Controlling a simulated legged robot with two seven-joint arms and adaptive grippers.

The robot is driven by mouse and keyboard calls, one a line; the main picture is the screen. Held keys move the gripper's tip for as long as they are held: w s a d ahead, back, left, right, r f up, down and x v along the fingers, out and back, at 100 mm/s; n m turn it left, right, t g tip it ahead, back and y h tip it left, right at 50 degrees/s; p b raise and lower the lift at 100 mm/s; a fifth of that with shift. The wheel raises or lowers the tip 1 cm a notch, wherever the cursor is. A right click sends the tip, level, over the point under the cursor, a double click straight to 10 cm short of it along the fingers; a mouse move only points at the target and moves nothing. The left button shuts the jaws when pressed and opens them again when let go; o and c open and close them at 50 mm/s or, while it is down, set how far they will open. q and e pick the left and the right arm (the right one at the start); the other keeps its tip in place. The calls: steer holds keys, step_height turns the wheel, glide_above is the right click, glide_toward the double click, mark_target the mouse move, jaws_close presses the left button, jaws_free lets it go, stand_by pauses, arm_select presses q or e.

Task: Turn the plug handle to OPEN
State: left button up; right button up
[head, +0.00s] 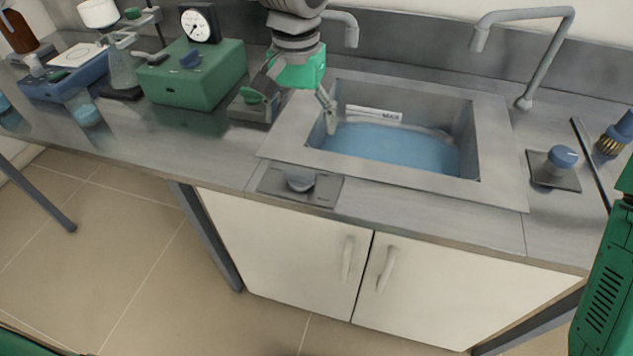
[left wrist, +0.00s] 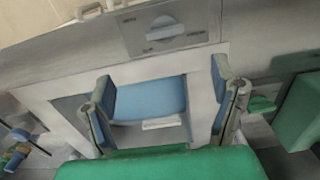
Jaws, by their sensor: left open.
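The plug handle (head: 300,180) is a grey knob on a dark plate in the counter's front strip, before the sink. In the left wrist view the handle (left wrist: 165,28) shows at the top as a grey bar on its plate, with small markings too blurred to read. The sink (head: 490,165) holds blue water, with a MAX label on its far wall. My left gripper (head: 290,108) is open and empty above the sink's left edge, behind and apart from the handle. Its two spread fingers (left wrist: 163,85) also show in the wrist view. My right gripper is not in view.
A blue-topped knob (head: 562,160) on a plate is right of the sink. A grey tap (head: 560,55) arches behind it. A green box (head: 195,80) with a dial gauge (head: 199,23) stands left. The counter around the plug handle is clear.

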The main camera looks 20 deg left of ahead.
arm_select(q)
glide_above(299, 172)
steer(key=a, duration=0.1)
step_height(299, 172, down, 7)
steer(key=shift+a+f, duration=0.1)
steer(key=shift+f, duration=0.1)
steer(key=d+f, duration=0.1)
steer(key=f, duration=0.2)
steer(key=d+f, duration=0.1)
steer(key=f, duration=0.1)
steer(key=shift+d+f+b, duration=0.3)
steer(key=shift+b, duration=0.1)
steer(key=shift+a+f, duration=0.25)
steer(key=shift+a, duration=0.85)
steer(key=c, duration=0.5)
steer(key=shift+d, duration=0.1)
steer(key=c, duration=0.7)
steer(key=shift+o, duration=0.2)
steer(key=shift+d, duration=0.7)
steer(key=shift+a, duration=0.45)
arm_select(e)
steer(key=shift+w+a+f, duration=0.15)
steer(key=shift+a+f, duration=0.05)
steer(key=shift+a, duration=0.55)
